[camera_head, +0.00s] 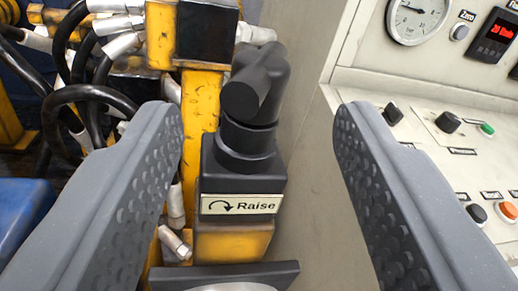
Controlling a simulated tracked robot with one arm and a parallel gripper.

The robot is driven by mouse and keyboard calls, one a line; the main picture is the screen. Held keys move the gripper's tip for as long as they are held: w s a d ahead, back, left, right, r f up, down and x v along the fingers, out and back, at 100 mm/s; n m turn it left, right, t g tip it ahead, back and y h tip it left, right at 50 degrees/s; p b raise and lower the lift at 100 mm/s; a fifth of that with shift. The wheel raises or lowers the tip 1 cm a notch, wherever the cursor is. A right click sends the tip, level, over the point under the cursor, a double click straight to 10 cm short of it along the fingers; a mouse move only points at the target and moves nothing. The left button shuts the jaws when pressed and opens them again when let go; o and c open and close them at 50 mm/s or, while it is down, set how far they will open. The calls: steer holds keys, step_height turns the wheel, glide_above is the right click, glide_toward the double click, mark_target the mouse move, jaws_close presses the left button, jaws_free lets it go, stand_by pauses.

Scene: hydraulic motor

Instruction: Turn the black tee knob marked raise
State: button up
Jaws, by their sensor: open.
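The black tee knob (255,90) stands in the middle of the head camera view, on a black collar above a yellow block. A white label (240,205) below it reads "Raise" with a curved arrow. The knob's crossbar points partly toward me, its near end round. My gripper (258,120) is open, with one grey dimpled finger on each side of the knob. Clear gaps show between both fingers and the knob, and nothing is held.
Black hoses (80,100) with silver fittings crowd the left, beside a yellow post (200,120). A beige control panel (440,140) on the right carries a gauge (418,16), a red digital display (497,35) and several small knobs and buttons. A blue object (22,215) is at the lower left.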

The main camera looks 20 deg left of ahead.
steer(key=v, duration=0.9)
steer(key=shift+w, duration=0.1)
